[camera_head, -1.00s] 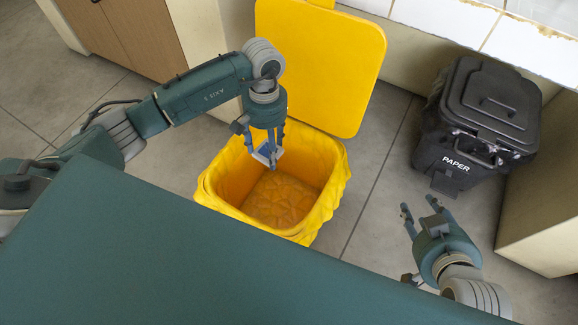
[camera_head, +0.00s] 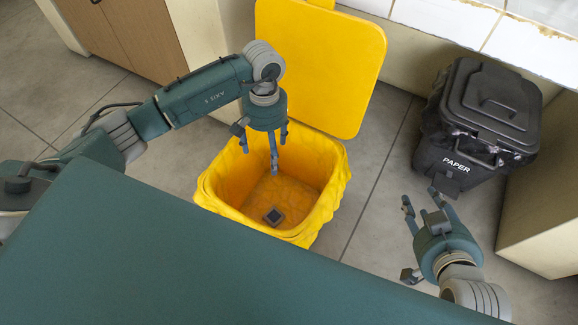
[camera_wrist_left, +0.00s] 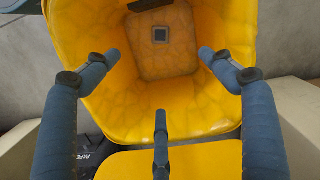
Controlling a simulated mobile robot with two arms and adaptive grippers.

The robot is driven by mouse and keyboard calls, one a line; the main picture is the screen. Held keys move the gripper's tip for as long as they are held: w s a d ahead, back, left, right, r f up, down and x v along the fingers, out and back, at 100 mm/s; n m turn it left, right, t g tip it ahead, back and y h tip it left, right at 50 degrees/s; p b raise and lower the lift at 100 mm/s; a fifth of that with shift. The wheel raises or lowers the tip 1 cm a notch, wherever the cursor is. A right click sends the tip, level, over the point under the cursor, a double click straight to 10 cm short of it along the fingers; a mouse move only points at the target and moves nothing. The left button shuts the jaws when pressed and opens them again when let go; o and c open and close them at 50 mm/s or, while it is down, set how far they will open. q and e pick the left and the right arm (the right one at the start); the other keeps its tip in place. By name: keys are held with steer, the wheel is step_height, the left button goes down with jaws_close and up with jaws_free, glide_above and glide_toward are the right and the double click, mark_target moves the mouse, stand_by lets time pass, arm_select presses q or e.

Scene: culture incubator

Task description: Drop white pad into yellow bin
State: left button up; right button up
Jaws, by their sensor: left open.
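The yellow bin (camera_head: 342,180) stands open in the head view, its lid (camera_head: 325,70) raised behind it. A small square pad (camera_head: 273,215), with a dark face and a lighter rim, lies in the bin, apparently on its floor; it also shows in the left wrist view (camera_wrist_left: 160,35). My left gripper (camera_head: 265,150) is above the bin opening, open and empty; its spread fingers (camera_wrist_left: 159,65) frame the bin in the wrist view. My right gripper (camera_head: 419,197) is to the right of the bin, open and empty, with its fingers apart.
A black bin marked PAPER (camera_head: 480,120) stands closed at the right, near the wall. A wooden cabinet (camera_head: 135,35) is at the upper left. Clear grey floor (camera_head: 375,190) lies between the two bins.

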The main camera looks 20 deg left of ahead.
arm_select(q)
step_height(320, 180, up, 12)
steer(key=w, duration=0.1)
steer(key=shift+w, duration=0.2)
steer(key=shift+a+f, duration=0.1)
stand_by(0.4)
